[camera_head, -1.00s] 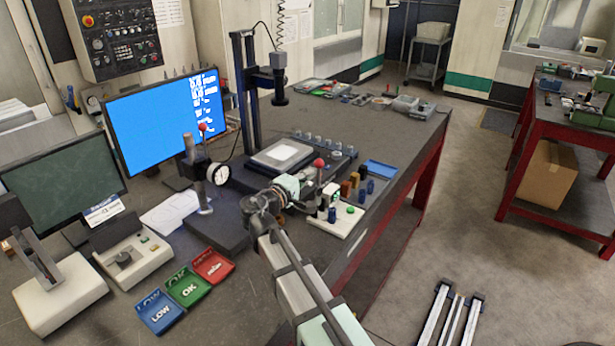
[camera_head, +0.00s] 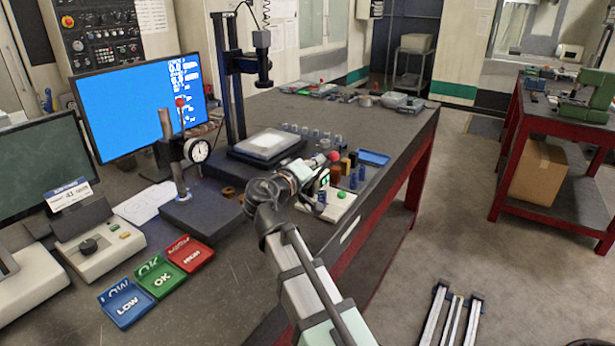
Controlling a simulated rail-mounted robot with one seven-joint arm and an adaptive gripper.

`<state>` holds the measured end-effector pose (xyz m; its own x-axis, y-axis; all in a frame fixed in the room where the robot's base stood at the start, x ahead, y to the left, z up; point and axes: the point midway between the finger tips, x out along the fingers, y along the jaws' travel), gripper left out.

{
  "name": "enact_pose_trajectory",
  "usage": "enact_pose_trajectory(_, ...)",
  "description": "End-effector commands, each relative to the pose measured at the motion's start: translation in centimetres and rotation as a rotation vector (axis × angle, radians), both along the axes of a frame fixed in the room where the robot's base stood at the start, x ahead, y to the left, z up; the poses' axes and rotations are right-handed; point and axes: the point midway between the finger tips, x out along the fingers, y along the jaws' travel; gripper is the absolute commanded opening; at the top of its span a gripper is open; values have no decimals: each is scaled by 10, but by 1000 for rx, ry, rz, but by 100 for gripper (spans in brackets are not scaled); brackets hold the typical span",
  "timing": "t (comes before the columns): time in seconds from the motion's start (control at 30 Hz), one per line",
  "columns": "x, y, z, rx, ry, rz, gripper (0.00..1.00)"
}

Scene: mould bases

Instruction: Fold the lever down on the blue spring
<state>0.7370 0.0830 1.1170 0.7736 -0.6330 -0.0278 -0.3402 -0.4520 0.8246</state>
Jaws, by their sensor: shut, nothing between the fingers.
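The lever's red ball (camera_head: 333,157) shows just right of my gripper's tip, above the white plate (camera_head: 335,208). A small blue spring (camera_head: 322,198) stands upright on the near left part of the plate, partly behind my wrist. My gripper (camera_head: 322,161) is shut with nothing between its fingers. Its tip is at or very close to the red ball; I cannot tell whether they touch. The lever's shaft and pivot are mostly hidden behind my gripper.
Other blue springs (camera_head: 361,173) and coloured parts stand behind the plate, near a blue tray (camera_head: 373,158). A dial gauge stand (camera_head: 198,151) with its own red ball is to the left. LOW (camera_head: 125,303), OK (camera_head: 160,276) and HIGH (camera_head: 189,254) trays lie in front.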

Motion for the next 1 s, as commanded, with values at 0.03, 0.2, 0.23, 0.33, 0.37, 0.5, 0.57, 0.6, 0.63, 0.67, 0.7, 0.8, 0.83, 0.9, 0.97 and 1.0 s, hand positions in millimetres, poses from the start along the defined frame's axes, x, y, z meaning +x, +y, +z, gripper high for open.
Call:
enact_pose_trajectory(0.03,-5,-5,-13,36,-30,-1,0)
enact_pose_trajectory(0.2,-14,-18,-22,165,-127,0,0)
enact_pose_trajectory(0.23,-16,-21,-24,188,-143,-1,0)
enact_pose_trajectory(0.33,-21,-28,-31,262,-200,0,0)
enact_pose_trajectory(0.37,-23,-29,-33,284,-216,0,0)
enact_pose_trajectory(0.5,-28,-37,-42,380,-289,1,0)
enact_pose_trajectory(0.57,-30,-39,-46,418,-316,0,0)
enact_pose_trajectory(0.6,-31,-41,-48,440,-332,1,0)
enact_pose_trajectory(0.63,-32,-42,-49,456,-344,1,0)
enact_pose_trajectory(0.67,-33,-43,-51,472,-357,0,0)
enact_pose_trajectory(0.7,-34,-45,-52,490,-371,0,0)
enact_pose_trajectory(0.8,-35,-47,-57,494,-373,1,0)
enact_pose_trajectory(0.83,-36,-47,-58,494,-373,1,0)
enact_pose_trajectory(0.9,-36,-48,-59,493,-372,1,0)
enact_pose_trajectory(0.97,-37,-49,-61,492,-372,1,0)
enact_pose_trajectory(1.0,-37,-49,-61,492,-372,1,0)
